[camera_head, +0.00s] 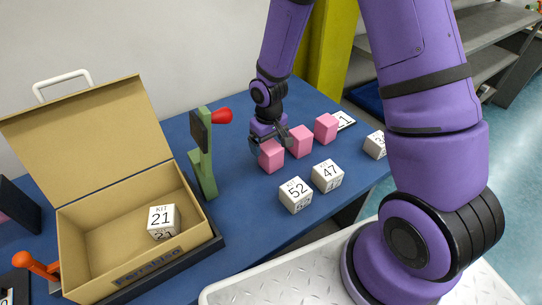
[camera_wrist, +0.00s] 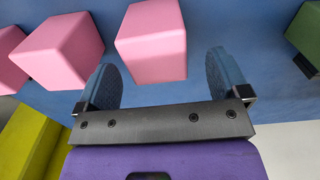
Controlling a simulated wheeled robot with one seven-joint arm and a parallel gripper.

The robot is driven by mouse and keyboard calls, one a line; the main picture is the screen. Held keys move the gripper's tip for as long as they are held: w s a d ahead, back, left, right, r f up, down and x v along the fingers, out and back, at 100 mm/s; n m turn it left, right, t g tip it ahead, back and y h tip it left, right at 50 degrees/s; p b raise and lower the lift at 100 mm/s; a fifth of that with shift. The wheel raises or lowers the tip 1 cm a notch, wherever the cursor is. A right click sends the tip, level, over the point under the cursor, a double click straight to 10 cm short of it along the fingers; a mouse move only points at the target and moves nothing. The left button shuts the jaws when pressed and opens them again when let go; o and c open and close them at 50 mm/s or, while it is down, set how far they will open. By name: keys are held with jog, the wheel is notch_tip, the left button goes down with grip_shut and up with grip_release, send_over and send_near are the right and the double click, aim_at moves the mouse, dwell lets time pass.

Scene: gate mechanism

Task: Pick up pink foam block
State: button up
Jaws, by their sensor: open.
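Three pink foam blocks stand in a row on the blue table in the head view: a left one (camera_head: 271,157), a middle one (camera_head: 301,142) and a right one (camera_head: 326,128). My gripper (camera_head: 268,142) is open and empty just above and behind the left block. In the wrist view, my gripper's fingers (camera_wrist: 163,82) are spread apart. One pink block (camera_wrist: 152,42) lies ahead of the gap between them, apart from both fingers. A second pink block (camera_wrist: 60,48) is left of the fingers, and a third (camera_wrist: 8,62) is cut by the frame edge.
A green lever with a red knob (camera_head: 204,160) stands left of the blocks. White numbered cubes 52 (camera_head: 296,195) and 47 (camera_head: 327,176) sit in front. An open cardboard box (camera_head: 185,240) holds cube 21 (camera_head: 163,221). A yellow column (camera_head: 327,45) rises behind.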

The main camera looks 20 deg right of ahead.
jog(key=shift+d+f, duration=0.2)
jog(key=shift+f, duration=2.45)
jog(key=c, duration=1)
